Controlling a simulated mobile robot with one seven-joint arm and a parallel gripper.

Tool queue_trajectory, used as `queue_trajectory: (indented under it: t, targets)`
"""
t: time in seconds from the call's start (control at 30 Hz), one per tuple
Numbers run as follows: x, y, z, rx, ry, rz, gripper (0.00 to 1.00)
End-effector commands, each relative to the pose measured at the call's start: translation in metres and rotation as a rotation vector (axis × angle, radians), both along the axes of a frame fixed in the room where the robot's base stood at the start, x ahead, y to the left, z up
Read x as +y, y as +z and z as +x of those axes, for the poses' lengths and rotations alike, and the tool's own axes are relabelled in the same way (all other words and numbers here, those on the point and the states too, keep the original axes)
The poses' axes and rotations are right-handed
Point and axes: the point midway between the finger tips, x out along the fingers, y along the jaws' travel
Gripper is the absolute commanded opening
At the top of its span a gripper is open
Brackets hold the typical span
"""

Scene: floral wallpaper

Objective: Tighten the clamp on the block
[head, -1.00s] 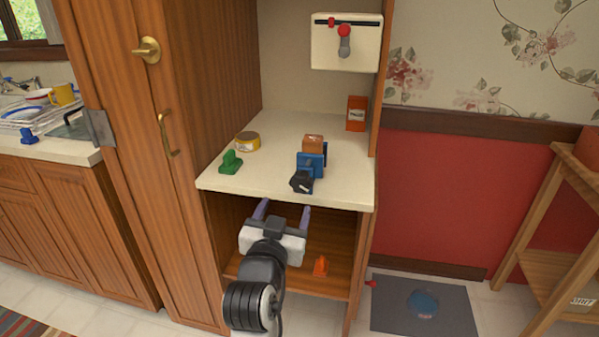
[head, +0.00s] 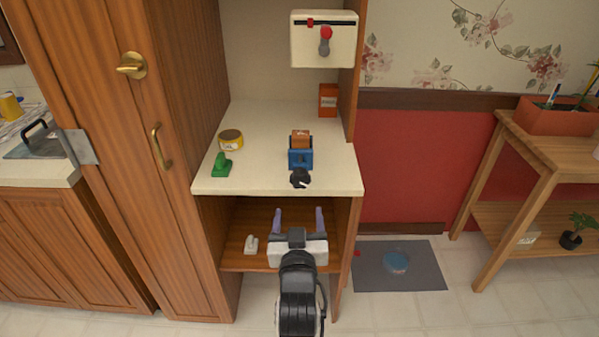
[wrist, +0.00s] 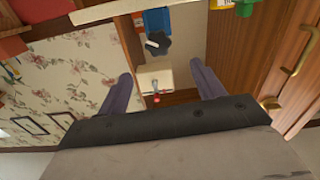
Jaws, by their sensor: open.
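A blue clamp (head: 300,159) stands on the cream shelf top (head: 255,180) near its front edge. Its black knob (head: 300,178) faces me, and a brown wooden block (head: 300,139) sits at its upper part; I cannot tell how tightly it is held. In the wrist view the clamp (wrist: 157,20) and its dark star-shaped knob (wrist: 157,43) appear near the top, between and beyond the fingers. My gripper (head: 298,219) is open and empty, in front of and below the shelf edge, apart from the knob.
A yellow tape roll (head: 231,141) and a green object (head: 221,166) stand left of the clamp. An orange box (head: 327,100) is at the back right. A cream panel with a red-topped lever (head: 322,52) hangs above. A white object (head: 251,245) lies on the lower shelf.

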Motion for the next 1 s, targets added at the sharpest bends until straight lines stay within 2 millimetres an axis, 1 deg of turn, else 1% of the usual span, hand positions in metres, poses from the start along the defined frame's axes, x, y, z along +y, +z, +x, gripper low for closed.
queue_trajectory:
  t: [0.17, 0.27, 0.57, 0.63, 0.8, 1.0]
  targets:
    - [-0.002, 0.001, -0.002, -0.003, 0.003, 0.000, 0.68]
    - [-0.003, -0.001, 0.001, -0.006, 0.003, 0.000, 0.68]
    - [-0.003, -0.003, 0.025, -0.009, 0.003, -0.001, 0.68]
    - [-0.003, 0.005, 0.039, -0.005, 0.002, -0.001, 0.68]
    - [-0.003, 0.004, 0.077, -0.003, 0.003, -0.001, 0.68]
    - [-0.002, 0.004, 0.113, -0.004, 0.003, -0.001, 0.68]
